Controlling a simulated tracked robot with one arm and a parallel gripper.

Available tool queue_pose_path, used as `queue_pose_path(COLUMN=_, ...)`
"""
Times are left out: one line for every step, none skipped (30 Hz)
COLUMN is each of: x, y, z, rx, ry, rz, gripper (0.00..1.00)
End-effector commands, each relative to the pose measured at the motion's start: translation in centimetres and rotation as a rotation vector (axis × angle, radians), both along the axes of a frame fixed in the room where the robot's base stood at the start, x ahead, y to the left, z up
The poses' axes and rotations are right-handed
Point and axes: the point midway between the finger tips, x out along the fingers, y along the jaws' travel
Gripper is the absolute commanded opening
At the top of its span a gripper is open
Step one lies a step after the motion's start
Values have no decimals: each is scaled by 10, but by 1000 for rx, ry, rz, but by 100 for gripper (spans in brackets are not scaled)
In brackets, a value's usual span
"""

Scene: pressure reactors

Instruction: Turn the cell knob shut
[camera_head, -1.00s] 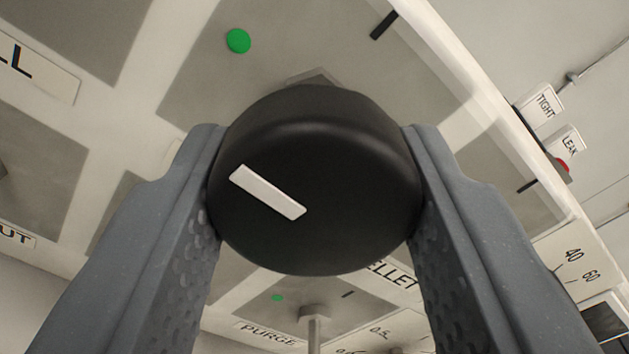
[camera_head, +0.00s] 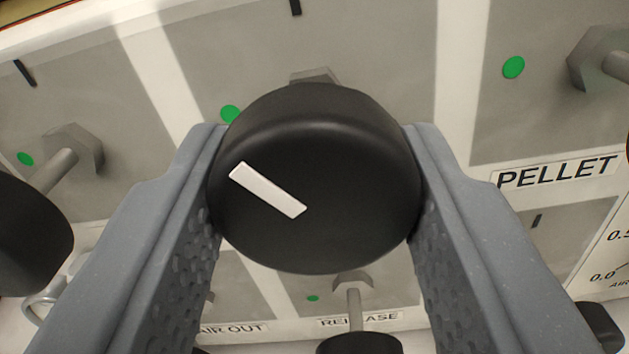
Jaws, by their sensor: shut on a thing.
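My gripper (camera_head: 317,190) is shut on a round black knob (camera_head: 330,235), one finger on each side of it. A white bar (camera_head: 268,190) on the knob's face slants, its outer end toward the upper left. Behind the knob is a grey panel field with a green dot (camera_head: 230,114) just above the knob's upper-left edge. A short black tick (camera_head: 296,6) stands at the top of the view. Part of a grey hex fitting (camera_head: 314,75) shows behind the knob. The knob's own label is hidden.
Another black knob (camera_head: 32,235) stands at the left, close to my left finger. A third black knob (camera_head: 360,344) is at the bottom, below a RELEASE label (camera_head: 358,320). A PELLET label (camera_head: 556,172) and a hex fitting with stem (camera_head: 598,60) are at the right.

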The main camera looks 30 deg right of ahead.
Motion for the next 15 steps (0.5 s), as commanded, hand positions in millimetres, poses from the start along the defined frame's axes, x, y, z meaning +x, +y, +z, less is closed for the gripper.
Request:
queue_pose_path(x=0, y=2, z=-5, rx=39, ry=-24, rz=2, gripper=17)
queue_pose_path(x=0, y=2, z=-5, rx=62, ry=-41, rz=3, gripper=17)
queue_pose_path(x=0, y=2, z=-6, rx=93, ry=-62, rz=2, gripper=17)
queue_pose_path(x=0, y=2, z=-6, rx=117, ry=-77, rz=1, gripper=17)
queue_pose_path(x=0, y=2, z=-6, rx=140, ry=-94, rz=1, gripper=17)
queue_pose_path(x=0, y=2, z=-6, rx=168, ry=-114, rz=2, gripper=17)
queue_pose_path(x=0, y=2, z=-6, rx=190, ry=-130, rz=2, gripper=17)
queue_pose_path(x=0, y=2, z=-6, rx=211, ry=-145, rz=1, gripper=17)
queue_pose_path(x=0, y=2, z=-6, rx=240, ry=-165, rz=0, gripper=17)
queue_pose_path(x=0, y=2, z=-6, rx=259, ry=-181, rz=1, gripper=17)
queue_pose_path(x=0, y=2, z=-5, rx=278, ry=-194, rz=1, gripper=17)
queue_pose_path(x=0, y=2, z=-5, rx=303, ry=-213, rz=1, gripper=17)
queue_pose_path(x=0, y=2, z=-5, rx=320, ry=-225, rz=1, gripper=17)
queue_pose_path(x=0, y=1, z=-5, rx=338, ry=-237, rz=0, gripper=17)
queue_pose_path(x=0, y=1, z=-4, rx=359, ry=-252, rz=-1, gripper=17)
